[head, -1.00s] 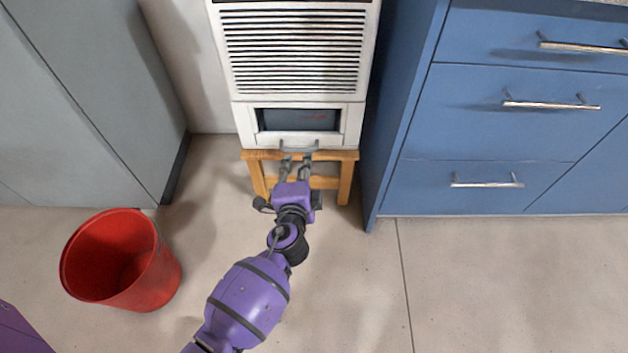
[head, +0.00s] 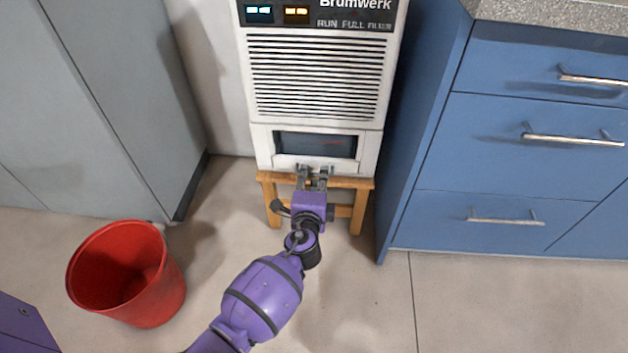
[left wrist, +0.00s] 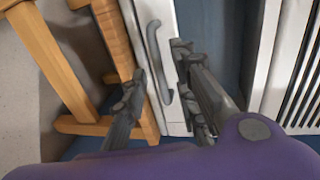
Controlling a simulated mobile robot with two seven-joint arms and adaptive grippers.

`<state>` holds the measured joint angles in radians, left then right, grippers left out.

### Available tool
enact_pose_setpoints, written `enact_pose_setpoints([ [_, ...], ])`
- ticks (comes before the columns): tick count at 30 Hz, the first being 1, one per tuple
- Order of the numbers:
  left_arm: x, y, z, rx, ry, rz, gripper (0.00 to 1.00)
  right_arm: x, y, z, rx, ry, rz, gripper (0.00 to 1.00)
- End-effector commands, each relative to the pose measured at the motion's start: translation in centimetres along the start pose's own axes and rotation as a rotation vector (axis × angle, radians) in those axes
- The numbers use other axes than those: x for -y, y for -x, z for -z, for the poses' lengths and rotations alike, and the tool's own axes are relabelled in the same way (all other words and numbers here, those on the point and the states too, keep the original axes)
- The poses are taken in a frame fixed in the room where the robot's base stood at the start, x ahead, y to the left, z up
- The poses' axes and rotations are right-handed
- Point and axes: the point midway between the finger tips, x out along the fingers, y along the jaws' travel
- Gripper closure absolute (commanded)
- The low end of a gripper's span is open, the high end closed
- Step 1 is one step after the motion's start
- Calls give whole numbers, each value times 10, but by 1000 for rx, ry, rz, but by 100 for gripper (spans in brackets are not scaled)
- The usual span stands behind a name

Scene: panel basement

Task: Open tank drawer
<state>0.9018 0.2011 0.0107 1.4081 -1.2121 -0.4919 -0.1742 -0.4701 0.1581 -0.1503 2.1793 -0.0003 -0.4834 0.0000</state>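The tank drawer (head: 262,145) is the lower front of a white dehumidifier-like machine (head: 320,80) marked Brumwerk. It has a dark window and looks closed. Its grey bar handle (left wrist: 155,60) shows in the left wrist view, running between the fingers. My left gripper (head: 314,172) is at the drawer's lower edge in the head view and covers most of the handle there. In the left wrist view my left gripper (left wrist: 160,88) is open, with one finger on each side of the handle and gaps visible. My right gripper is not in view.
The machine stands on a wooden stool (head: 355,205). A blue cabinet with drawers (head: 520,165) is close on the right. A grey cabinet (head: 100,110) is on the left. A red bucket (head: 127,275) stands on the floor at left. The floor right of my arm is clear.

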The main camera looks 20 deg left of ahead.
Motion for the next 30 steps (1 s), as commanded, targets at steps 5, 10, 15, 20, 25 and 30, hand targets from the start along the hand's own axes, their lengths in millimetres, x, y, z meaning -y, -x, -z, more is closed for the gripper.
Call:
enact_pose_setpoints([
  [5, 0, 0, 0, 0, 0, 0, 73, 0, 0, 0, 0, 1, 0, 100],
  [10, 0, 0, 0, 0, 0, 0, 94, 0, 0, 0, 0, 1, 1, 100],
  [15, 0, 0, 0, 0, 0, 0, 100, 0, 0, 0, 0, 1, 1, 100],
  [20, 0, 0, 0, 1, 0, 0, 100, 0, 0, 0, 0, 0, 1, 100],
  [25, -1, 2, 0, 1, 0, -1, 100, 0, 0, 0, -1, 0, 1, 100],
  [30, -3, 9, 0, 1, 0, -2, 100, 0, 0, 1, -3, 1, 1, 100],
])
